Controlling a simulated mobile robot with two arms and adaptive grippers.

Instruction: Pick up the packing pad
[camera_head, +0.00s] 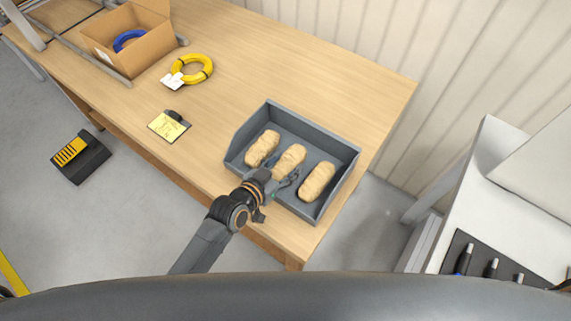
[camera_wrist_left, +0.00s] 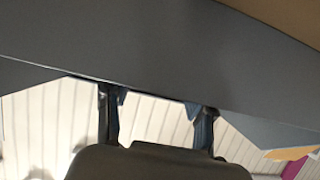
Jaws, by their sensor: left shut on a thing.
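Three tan, rounded packing pads lie side by side in a grey open bin (camera_head: 342,153) on the wooden table. They are the left pad (camera_head: 262,148), the middle pad (camera_head: 291,158) and the right pad (camera_head: 317,181). My left gripper (camera_head: 282,174) reaches over the bin's near wall and is shut on the near end of the middle pad. The left wrist view shows its two dark fingers (camera_wrist_left: 158,118) close to a grey bin wall (camera_wrist_left: 150,45); the pad in the grip is hidden there. My right gripper is not in view.
On the table (camera_head: 290,65) are a yellow cable coil (camera_head: 204,72), a yellow note pad (camera_head: 167,126) and a cardboard box (camera_head: 128,62) with a blue coil (camera_head: 128,37). A white bench (camera_head: 510,215) with tools stands at right. The table's middle is clear.

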